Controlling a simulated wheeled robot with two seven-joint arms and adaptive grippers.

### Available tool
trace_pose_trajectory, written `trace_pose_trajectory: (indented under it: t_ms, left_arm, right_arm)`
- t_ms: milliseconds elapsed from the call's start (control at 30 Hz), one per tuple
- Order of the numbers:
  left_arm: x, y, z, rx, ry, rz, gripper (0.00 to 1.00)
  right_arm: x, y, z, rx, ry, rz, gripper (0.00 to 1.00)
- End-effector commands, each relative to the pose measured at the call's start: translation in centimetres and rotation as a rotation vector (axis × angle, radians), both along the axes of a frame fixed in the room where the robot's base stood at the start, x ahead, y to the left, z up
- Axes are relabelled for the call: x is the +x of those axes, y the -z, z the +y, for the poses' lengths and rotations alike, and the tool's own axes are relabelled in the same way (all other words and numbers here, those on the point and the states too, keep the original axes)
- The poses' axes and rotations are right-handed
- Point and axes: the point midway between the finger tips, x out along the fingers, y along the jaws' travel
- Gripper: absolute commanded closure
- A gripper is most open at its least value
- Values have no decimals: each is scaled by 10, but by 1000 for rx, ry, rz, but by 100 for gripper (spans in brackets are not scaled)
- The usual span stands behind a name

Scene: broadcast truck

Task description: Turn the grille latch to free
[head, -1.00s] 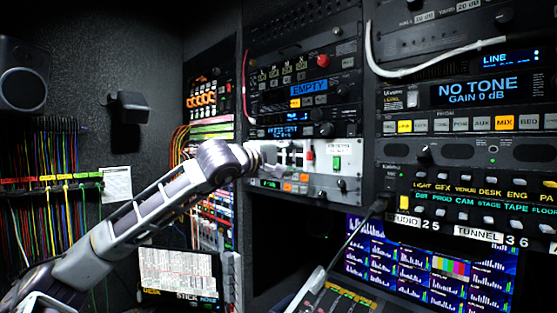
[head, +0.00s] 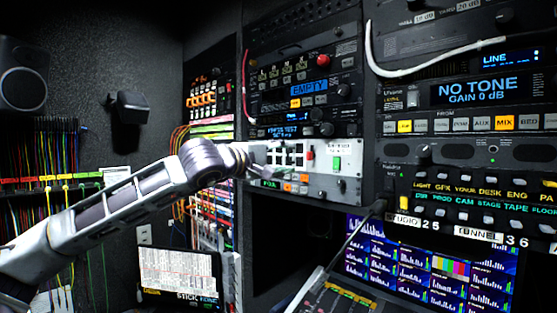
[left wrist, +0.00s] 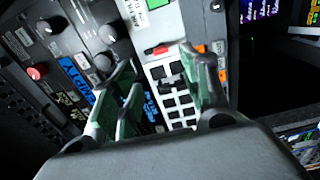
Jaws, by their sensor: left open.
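A white rack panel (head: 325,158) carries a small grille of dark openings (head: 287,155) at its left part. The grille shows between my fingers in the left wrist view (left wrist: 178,105). I cannot tell which small part is the latch. My left gripper (head: 262,160) is open in front of the panel's left end. Its fingers (left wrist: 162,85) stand apart with nothing gripped; whether they touch the panel is unclear. My right gripper is not in view.
A unit with an EMPTY display (head: 309,88) sits above. A black cable (head: 355,235) runs below right. A wall-mounted dark box (head: 130,105) is at left.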

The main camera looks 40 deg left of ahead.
Motion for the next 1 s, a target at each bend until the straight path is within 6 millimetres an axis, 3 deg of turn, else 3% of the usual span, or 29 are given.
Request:
trace_pose_trajectory:
  t_ms: [1000]
  left_arm:
    - [-12, 1, 1, -2, 0, 3, 54]
  right_arm:
    - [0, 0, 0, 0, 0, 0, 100]
